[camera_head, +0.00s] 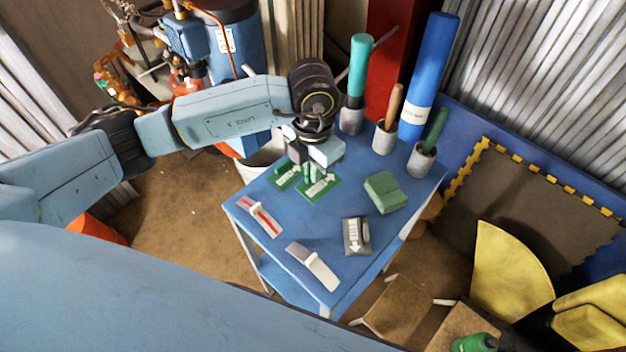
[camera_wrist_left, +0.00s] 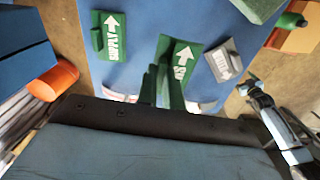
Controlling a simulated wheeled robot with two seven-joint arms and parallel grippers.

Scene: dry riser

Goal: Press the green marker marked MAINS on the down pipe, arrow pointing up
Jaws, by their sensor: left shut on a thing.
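My left gripper (camera_head: 314,172) is over the far left part of the blue table, shut on a green marker (camera_head: 322,188) with a white arrow. In the left wrist view the fingers (camera_wrist_left: 162,90) are at the near edge of this marker (camera_wrist_left: 182,64); its arrow points up in that view, its word is too blurred to read. A second green marker (camera_wrist_left: 112,40) with an arrow lies beside it, also in the head view (camera_head: 285,180). Several pipes stand behind: teal (camera_head: 358,65), brown (camera_head: 394,105), blue with a white label (camera_head: 432,70), dark green (camera_head: 435,130). I cannot tell which is the down pipe.
The blue table (camera_head: 340,212) also bears a green block (camera_head: 385,192), a grey arrow marker (camera_head: 355,235), a red-striped strip (camera_head: 260,217) and a grey-white strip (camera_head: 314,266). What seems my right gripper (camera_wrist_left: 250,88) shows in the left wrist view. Stools (camera_head: 398,305) stand near right.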

